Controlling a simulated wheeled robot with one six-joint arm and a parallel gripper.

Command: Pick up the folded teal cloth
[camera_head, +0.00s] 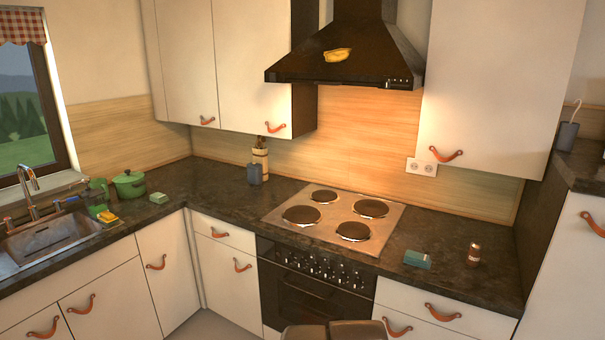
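A small teal folded item (417,259), which looks like the folded teal cloth, lies on the dark countertop right of the stove, near the front edge. A second small pale green block (159,197) lies on the counter in the left corner, right of the green pot; I cannot tell whether it is cloth or a sponge. My gripper is not clearly seen in this view.
A small brown jar (473,254) stands right of the teal item. The stove (334,217) with several plates is to its left. A dark range hood (350,60) hangs above. A green pot (129,184) stands near the sink (48,240). Brown rounded shapes, unclear, show at bottom centre.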

